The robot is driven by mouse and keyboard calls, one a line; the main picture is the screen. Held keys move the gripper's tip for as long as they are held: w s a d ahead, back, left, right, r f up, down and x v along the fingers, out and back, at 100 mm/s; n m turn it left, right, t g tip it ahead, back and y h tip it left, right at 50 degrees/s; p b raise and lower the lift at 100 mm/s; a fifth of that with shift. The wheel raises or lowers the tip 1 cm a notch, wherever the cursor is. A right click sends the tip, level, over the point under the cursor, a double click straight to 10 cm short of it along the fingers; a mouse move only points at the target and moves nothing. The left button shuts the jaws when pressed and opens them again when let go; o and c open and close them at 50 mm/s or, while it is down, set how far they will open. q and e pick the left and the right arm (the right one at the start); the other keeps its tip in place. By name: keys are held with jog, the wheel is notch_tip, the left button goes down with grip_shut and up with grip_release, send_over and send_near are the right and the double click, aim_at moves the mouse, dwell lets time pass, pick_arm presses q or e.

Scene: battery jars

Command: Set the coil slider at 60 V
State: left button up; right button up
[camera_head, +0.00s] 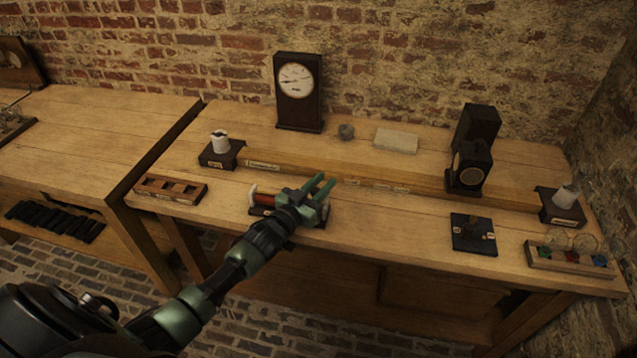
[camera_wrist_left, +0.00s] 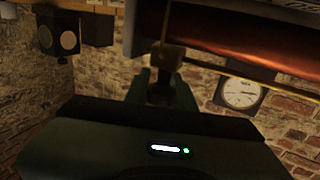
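The coil (camera_head: 264,199), with a reddish copper winding and a pale left end cap, lies on a dark base near the front of the middle bench. My left gripper (camera_head: 326,180) reaches over its right part and hides much of it; its two green fingers stand apart. In the left wrist view the copper winding (camera_wrist_left: 240,35) is large at the top, with a thin brass rod (camera_wrist_left: 225,72) alongside. A small brass block on that rod, apparently the slider (camera_wrist_left: 168,56), is at my fingertips; contact is unclear. The voltage marks cannot be read. My right gripper is out of view.
A dark-cased dial (camera_head: 296,80) stands behind the coil. A wooden tray (camera_head: 171,189) is left of it, a dark switch block (camera_head: 473,233) right. A rack of coloured pieces (camera_head: 570,259) is at the far right. Bare bench lies between coil and switch block.

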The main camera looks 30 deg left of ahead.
pick_arm(q)
jog(key=o, duration=0.4)
jog(key=shift+d, duration=0.25)
jog(key=shift+o, duration=0.2)
jog(key=shift+d, duration=0.1)
jog(key=s+a, duration=0.1)
jog(key=s, duration=0.6)
jog(key=shift+s+b, duration=0.3)
jog(key=shift+b, duration=0.15)
jog(key=shift+a, duration=0.1)
